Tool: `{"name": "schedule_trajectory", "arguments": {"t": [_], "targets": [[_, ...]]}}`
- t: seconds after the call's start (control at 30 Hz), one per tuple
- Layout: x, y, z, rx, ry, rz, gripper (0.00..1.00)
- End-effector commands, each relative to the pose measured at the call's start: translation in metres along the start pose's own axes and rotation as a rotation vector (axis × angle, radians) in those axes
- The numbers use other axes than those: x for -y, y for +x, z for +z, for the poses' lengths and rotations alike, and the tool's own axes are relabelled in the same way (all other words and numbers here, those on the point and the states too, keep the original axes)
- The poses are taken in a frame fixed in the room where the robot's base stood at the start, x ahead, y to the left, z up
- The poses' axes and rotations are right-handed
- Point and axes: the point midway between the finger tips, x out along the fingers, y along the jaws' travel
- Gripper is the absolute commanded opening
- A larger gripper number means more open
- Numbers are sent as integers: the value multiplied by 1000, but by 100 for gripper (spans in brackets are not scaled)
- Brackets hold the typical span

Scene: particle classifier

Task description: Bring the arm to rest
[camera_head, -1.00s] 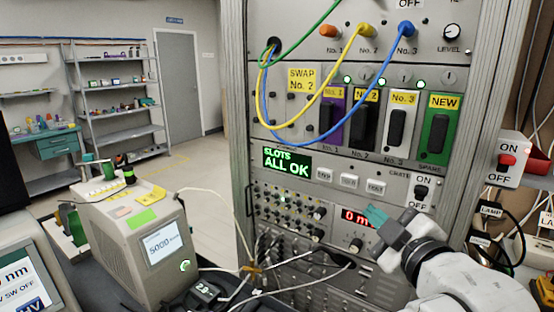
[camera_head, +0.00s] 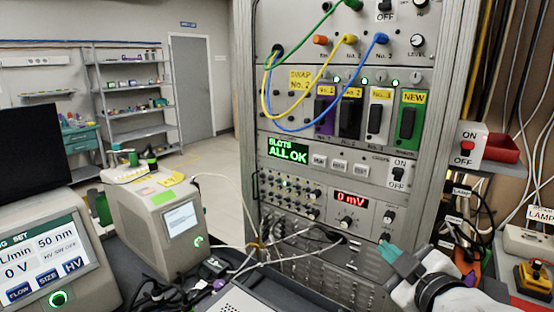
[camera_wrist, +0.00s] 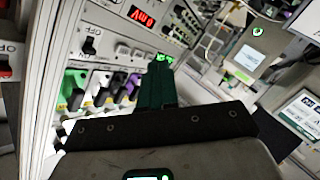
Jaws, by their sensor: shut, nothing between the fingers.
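My gripper (camera_head: 388,250) shows at the lower right of the head view, in front of the lower part of the instrument rack. Its teal fingers are shut with nothing between them. My white arm reaches in from the bottom right corner. In the wrist view my gripper's teal fingers (camera_wrist: 160,62) point away from the camera, with the rack's coloured modules to their left. The fingers appear apart from the rack, though the exact gap is hard to tell.
The rack (camera_head: 340,205) carries coloured modules, cables and a green "ALL OK" display (camera_head: 288,150). A beige instrument (camera_head: 150,215) and a screen unit (camera_head: 45,262) stand left. Loose cables hang near my arm.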

Motion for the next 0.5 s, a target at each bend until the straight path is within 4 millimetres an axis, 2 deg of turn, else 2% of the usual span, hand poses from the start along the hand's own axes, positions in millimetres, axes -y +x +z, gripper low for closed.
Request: {"name": "schedule_trajectory", "arguments": {"t": [0.17, 0.33, 0.43, 0.5], "targets": [[32, -7, 40, 101, 89, -70, 0], [72, -24, 91, 243, 207, -149, 0], [105, -44, 133, 371, 301, -207, 0], [133, -66, 166, 484, 380, -250, 0]]}}
